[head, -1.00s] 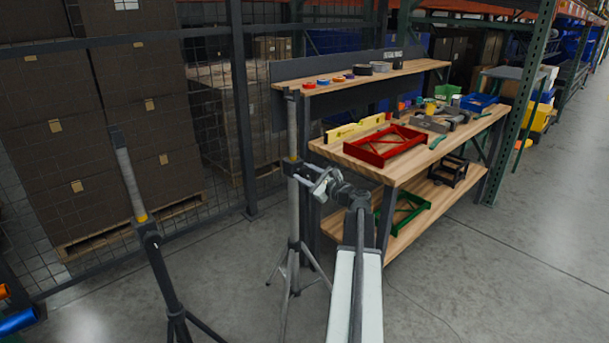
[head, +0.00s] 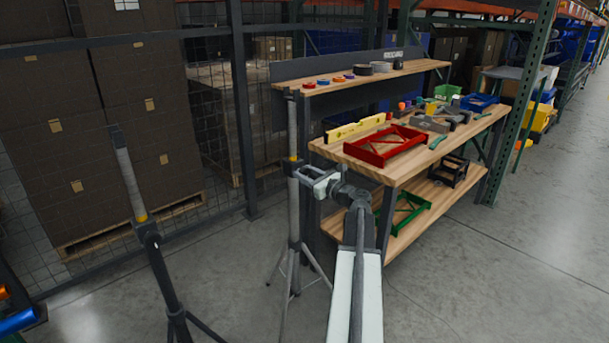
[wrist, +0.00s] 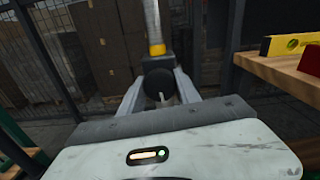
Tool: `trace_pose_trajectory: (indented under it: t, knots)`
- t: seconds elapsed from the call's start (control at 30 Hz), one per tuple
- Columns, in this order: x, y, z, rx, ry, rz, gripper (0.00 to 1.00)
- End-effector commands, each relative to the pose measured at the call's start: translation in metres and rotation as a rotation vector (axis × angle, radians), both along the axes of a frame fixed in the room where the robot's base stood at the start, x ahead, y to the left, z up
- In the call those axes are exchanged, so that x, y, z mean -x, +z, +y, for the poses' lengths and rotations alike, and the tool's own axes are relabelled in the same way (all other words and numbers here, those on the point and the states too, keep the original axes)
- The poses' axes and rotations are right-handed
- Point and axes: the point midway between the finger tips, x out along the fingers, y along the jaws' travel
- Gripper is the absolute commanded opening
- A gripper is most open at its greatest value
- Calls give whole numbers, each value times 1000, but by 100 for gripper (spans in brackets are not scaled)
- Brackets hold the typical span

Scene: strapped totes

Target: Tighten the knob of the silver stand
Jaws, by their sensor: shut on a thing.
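The silver stand (head: 295,222) stands upright on splayed legs beside the workbench, with a yellow ring and a dark collar partway up. In the wrist view its silver tube (wrist: 153,22) rises behind the dark round knob (wrist: 158,84). My gripper (head: 316,181) is at collar height on the right side of the stand. In the wrist view my gripper (wrist: 160,92) has one finger on each side of the knob and is shut on it. In the head view the gripper mostly hides the knob.
A second stand with a black lower part (head: 152,252) is at the left. The wooden workbench (head: 400,172) stands close on the right, with a red frame (head: 385,146) and a yellow level (head: 356,128) on it. Stacked boxes (head: 60,140) stand behind mesh fencing.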

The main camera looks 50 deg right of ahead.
Motion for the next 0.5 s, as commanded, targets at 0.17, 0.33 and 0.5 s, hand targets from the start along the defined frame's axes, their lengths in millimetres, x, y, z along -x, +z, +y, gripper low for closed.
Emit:
trace_pose_trajectory:
  t: [0.17,0.33,0.5]
  knots:
    - [0,0,0,0,0,0,0]
    - [0,0,0,0,0,0,56]
    - [0,0,0,1,0,0,61]
